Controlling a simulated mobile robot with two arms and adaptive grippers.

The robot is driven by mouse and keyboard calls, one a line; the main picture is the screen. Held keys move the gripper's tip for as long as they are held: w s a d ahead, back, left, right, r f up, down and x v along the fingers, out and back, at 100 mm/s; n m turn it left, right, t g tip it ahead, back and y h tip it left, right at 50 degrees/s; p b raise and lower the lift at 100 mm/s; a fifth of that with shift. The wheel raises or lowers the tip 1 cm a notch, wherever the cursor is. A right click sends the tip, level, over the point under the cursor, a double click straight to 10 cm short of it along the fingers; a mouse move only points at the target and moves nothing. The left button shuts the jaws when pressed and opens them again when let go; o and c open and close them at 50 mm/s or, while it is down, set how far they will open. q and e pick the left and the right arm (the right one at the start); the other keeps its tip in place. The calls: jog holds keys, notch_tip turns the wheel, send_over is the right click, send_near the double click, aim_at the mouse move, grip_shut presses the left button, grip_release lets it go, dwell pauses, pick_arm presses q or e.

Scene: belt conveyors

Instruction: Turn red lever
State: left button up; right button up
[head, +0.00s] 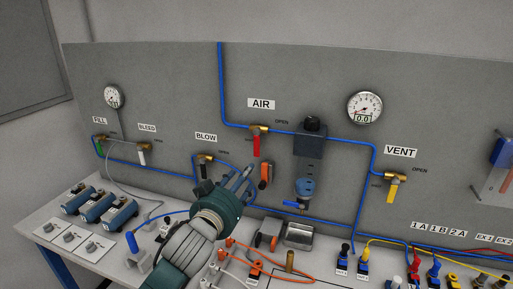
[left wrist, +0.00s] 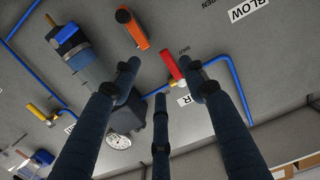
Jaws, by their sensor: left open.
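The red lever (head: 256,146) hangs straight down from a brass valve (head: 259,129) under the AIR label on the grey panel. My left gripper (head: 243,177), with three dark fingers, is open and empty, below and slightly left of the lever in the head view. In the left wrist view the red lever (left wrist: 173,67) shows between the two upper fingertips of my left gripper (left wrist: 160,74). Whether any finger touches it I cannot tell. My right gripper is not in view.
An orange-handled part (head: 266,174) sits on the panel just below the red lever. A dark regulator unit (head: 311,141) is mounted to the right. A black-lever valve (head: 205,160) is at BLOW, and a yellow lever (head: 393,190) at VENT. Blue tubes run along the panel.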

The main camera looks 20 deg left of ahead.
aim_at(258, 144)
pick_arm(q)
jog(key=shift+t, duration=0.5)
jog(key=w+r+p, duration=0.1)
jog(key=w, duration=0.2)
jog(key=w+r+p, duration=0.1)
jog(key=w, duration=0.3)
jog(key=w+r+p, duration=0.1)
jog(key=w, duration=0.3)
jog(key=shift+w+d+r, duration=0.1)
jog(key=shift+d+r, duration=0.1)
jog(key=shift+r, duration=0.2)
jog(key=shift+w+f+p, duration=0.1)
jog(key=shift+w+p, duration=0.2)
jog(key=shift+c, duration=0.5)
grip_shut()
